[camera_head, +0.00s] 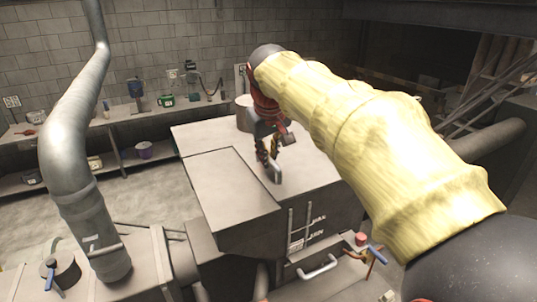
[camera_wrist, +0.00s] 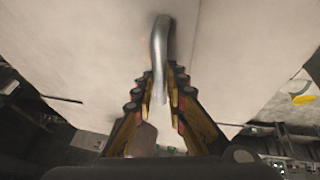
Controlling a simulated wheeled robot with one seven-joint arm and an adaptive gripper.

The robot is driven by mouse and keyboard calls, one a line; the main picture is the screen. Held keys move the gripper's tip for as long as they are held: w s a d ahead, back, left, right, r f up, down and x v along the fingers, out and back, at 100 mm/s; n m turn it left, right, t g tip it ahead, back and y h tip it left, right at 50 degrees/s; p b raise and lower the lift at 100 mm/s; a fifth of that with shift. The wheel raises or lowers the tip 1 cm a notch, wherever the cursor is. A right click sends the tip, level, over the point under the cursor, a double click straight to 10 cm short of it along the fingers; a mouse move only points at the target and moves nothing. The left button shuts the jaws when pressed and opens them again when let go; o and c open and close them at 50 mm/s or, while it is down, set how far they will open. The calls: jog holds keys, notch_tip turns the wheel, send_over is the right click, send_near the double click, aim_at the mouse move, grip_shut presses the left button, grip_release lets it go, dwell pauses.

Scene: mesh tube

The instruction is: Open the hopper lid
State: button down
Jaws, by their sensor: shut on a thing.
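The hopper is a large pale grey metal box in the head view. Its flat lid (camera_head: 304,150) looks closed, and the lid's surface fills much of the wrist view (camera_wrist: 90,50). A bent metal bar handle (camera_head: 275,174) stands on the lid near the seam with the left top panel. In the wrist view the handle (camera_wrist: 160,45) runs down between my fingers. My gripper (camera_head: 268,158) reaches down from above and is shut on the handle; its fingertips (camera_wrist: 167,75) lie on either side of the bar. My arm hides the lid's right part in the head view.
A thick pipe (camera_head: 68,130) rises at left. A raised panel (camera_head: 225,187) adjoins the lid. A pale cylinder (camera_head: 243,115) stands behind my gripper. A white handle (camera_head: 318,268) and a blue lever (camera_head: 377,254) are at the front. A shelf (camera_head: 150,158) with small items lines the back wall.

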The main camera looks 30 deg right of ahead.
jog(key=shift+d, duration=0.1)
dwell(0.4)
jog(key=d+p, duration=0.3)
jog(key=d, duration=1.9)
jog(key=shift+d, duration=0.3)
jog(key=c, duration=1.8)
grip_release()
jog(key=shift+s, duration=0.1)
jog(key=v, duration=1.2)
